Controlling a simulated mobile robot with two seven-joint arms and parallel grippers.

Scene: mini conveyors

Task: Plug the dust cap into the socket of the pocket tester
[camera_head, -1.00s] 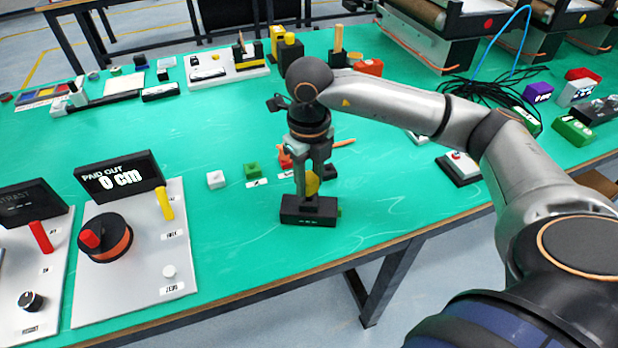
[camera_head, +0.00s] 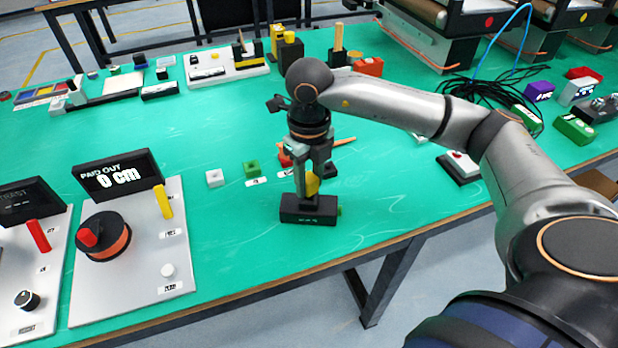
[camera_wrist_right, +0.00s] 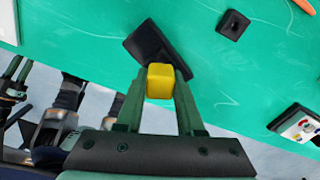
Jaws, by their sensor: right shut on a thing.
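My right gripper (camera_head: 310,188) is shut on a small yellow block (camera_head: 313,184), which looks like the dust cap. In the right wrist view the yellow block (camera_wrist_right: 160,81) sits between the two fingertips (camera_wrist_right: 160,84). A dark box, apparently the pocket tester (camera_head: 308,212), lies on the green table directly below the fingers. It has a small display on its front and a green part at its right end. In the wrist view the tester (camera_wrist_right: 150,43) is partly behind the cap. The socket is hidden, and I cannot tell whether cap and tester touch.
White (camera_head: 215,178) and green (camera_head: 251,168) small blocks stand behind the tester to the left. A black block with a hole shows in the wrist view (camera_wrist_right: 234,24). A "PAID OUT" panel (camera_head: 185,240) is at left. The table's front edge is close.

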